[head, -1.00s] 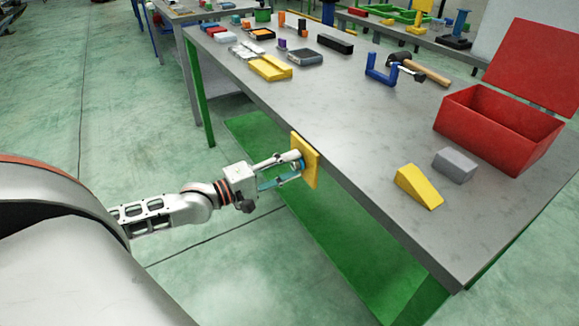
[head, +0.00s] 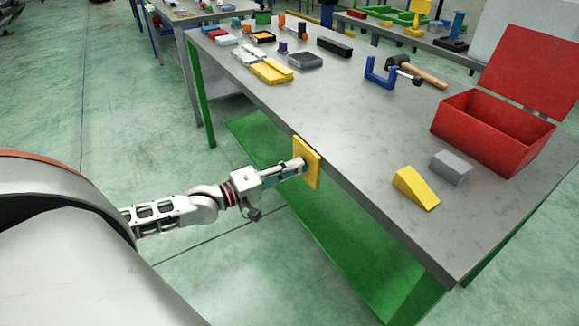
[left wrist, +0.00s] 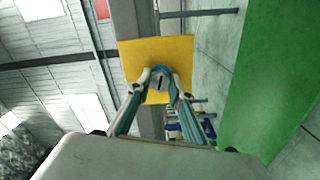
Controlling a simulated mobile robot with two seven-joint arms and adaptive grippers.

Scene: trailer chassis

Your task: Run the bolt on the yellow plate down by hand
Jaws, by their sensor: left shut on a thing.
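The yellow plate (head: 308,163) stands upright against the front edge of the grey workbench. It also shows in the left wrist view (left wrist: 135,55), facing the camera. My left gripper (head: 300,166) reaches it from the left. In the left wrist view, its two fingers are shut on the bolt (left wrist: 160,73), whose blue rim shows between the fingertips, close against the plate. The fingers hide most of the bolt, and I cannot tell how far it stands out. My right gripper is in neither view.
The workbench (head: 330,105) carries a yellow wedge (head: 416,187), a grey block (head: 451,167), an open red box (head: 490,130), a blue clamp (head: 380,73) and a mallet (head: 425,74). A green lower shelf (head: 360,230) lies below. The floor left of the bench is clear.

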